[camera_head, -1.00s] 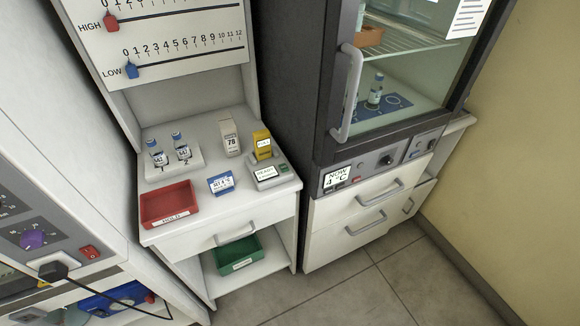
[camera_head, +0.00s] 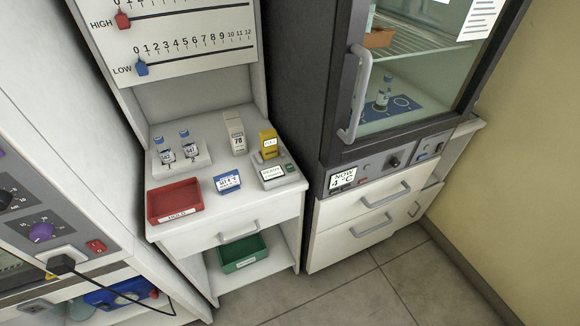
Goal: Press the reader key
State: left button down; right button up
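The reader (camera_head: 272,175) is a small pale box with a display, at the right of the white cabinet's top. A green key (camera_head: 290,168) shows at its right side. A yellow block (camera_head: 268,143) with a label stands at the back of the reader; whether it sits in the reader or behind it I cannot tell. Neither of my grippers shows in the head view.
On the same top are a red tray (camera_head: 152,207), a blue-edged card (camera_head: 227,181), a box marked 78 (camera_head: 235,132) and two vials (camera_head: 185,142) in a white rack. A glass-door fridge (camera_head: 357,95) with a vertical handle stands to the right. Grey floor is clear in front.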

aim_at(289, 167)
jog(key=i+l+u, duration=0.1)
jog(key=l, duration=0.4)
jog(key=i+l, duration=0.2)
jog(key=l, duration=0.35)
jog(key=i+l+u, duration=0.15)
jog(key=l, duration=0.35)
jog(key=l+u, duration=0.1)
jog(key=l, duration=0.45)
jog(key=i, duration=0.05)
